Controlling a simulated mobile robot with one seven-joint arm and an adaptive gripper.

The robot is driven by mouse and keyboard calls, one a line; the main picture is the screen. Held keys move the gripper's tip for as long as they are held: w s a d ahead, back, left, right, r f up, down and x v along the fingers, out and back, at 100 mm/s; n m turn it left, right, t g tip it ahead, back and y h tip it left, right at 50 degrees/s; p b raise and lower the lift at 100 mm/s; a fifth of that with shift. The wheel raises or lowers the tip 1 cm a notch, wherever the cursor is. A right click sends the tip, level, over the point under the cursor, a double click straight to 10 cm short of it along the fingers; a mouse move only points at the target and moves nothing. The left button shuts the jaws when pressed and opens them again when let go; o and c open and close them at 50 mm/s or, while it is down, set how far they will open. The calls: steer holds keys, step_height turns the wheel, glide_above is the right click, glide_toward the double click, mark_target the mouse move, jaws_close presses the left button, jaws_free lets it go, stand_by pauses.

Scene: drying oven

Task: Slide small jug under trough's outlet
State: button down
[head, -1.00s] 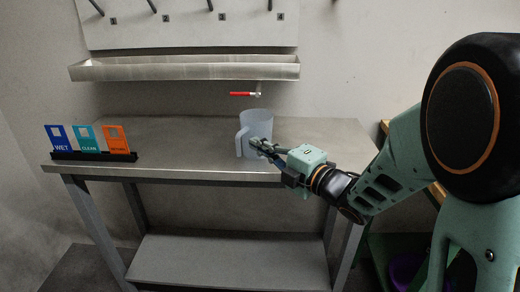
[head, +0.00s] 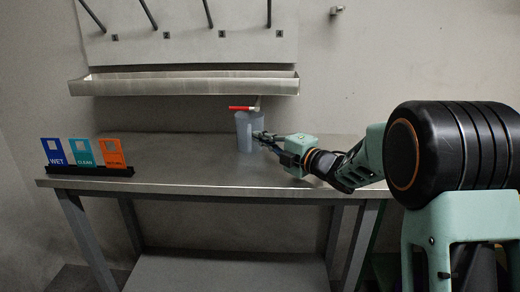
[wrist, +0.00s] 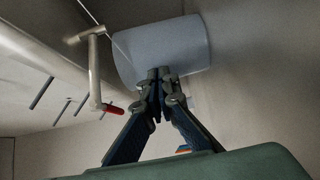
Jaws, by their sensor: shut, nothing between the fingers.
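The small translucent jug (head: 246,133) stands upright on the metal table. In the head view its top is just below the red-handled tap (head: 243,108) of the trough (head: 180,84), and tap and rim overlap in the picture. The trough is fixed along the wall. My gripper (head: 262,137) is at the jug's right front side with its fingers together. In the wrist view the closed fingertips (wrist: 161,76) are against or very near the jug wall (wrist: 170,45), not around it. The tap pipe (wrist: 95,72) shows left of the jug there. The exact gap between outlet and jug mouth is unclear.
A black holder (head: 90,170) with blue, teal and orange cards stands at the table's left front. The table top (head: 185,147) between it and the jug is clear. A panel with several pegs (head: 180,35) hangs above the trough.

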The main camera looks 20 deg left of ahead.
mark_target(261, 146)
steer(key=shift+w+a, duration=0.25)
steer(key=shift+w, duration=0.8)
steer(key=shift+w+a, duration=0.25)
steer(key=shift+w, duration=0.8)
